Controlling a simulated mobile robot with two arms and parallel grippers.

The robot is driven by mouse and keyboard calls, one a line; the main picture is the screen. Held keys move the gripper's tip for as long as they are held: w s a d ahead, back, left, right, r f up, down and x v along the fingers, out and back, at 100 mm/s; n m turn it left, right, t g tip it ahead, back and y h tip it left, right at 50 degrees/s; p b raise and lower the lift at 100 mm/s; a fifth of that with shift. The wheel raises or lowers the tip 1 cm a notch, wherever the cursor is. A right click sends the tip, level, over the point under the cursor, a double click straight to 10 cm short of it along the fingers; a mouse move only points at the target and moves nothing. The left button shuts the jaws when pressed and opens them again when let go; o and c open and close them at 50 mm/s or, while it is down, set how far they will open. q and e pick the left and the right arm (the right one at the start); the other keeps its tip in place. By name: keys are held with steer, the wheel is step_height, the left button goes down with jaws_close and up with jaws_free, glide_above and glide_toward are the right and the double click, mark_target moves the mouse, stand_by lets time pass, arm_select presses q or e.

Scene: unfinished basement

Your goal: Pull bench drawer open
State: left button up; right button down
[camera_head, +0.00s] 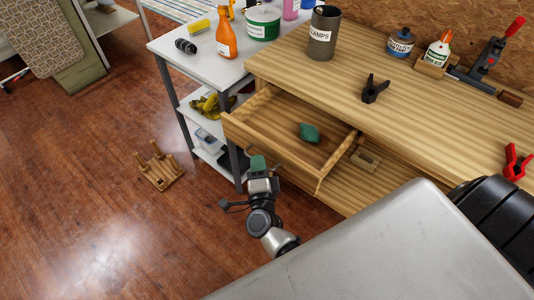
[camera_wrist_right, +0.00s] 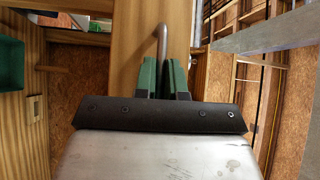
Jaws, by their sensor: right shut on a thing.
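The wooden bench (camera_head: 420,118) has its drawer (camera_head: 246,129) pulled out, with the open inside showing. A green object (camera_head: 309,132) lies on the drawer floor. My right gripper (camera_head: 258,164) is at the drawer front, in the lower middle of the head view. In the right wrist view its green-padded fingers (camera_wrist_right: 164,76) are shut on the bent metal drawer handle (camera_wrist_right: 161,42). The wooden drawer front (camera_wrist_right: 130,35) stands just beyond the fingers. My left gripper does not show in either view.
A grey shelf cart (camera_head: 180,62) with bottles and tubs stands left of the bench. A small upturned wooden stool (camera_head: 160,168) lies on the floor at left. The bench top holds a clamps can (camera_head: 323,35), a black clamp (camera_head: 374,88) and glue.

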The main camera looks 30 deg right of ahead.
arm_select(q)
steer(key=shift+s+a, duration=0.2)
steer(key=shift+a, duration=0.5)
arm_select(e)
steer(key=shift+s+a, duration=0.25)
steer(key=shift+a, duration=0.35)
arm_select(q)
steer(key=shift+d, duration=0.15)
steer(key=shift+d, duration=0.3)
arm_select(e)
steer(key=c, duration=1.2)
jaws_free()
arm_select(q)
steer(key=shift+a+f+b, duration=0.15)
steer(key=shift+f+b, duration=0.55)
steer(key=shift+b, duration=0.05)
arm_select(e)
steer(key=v, duration=1.1)
steer(key=shift+w+d, duration=0.1)
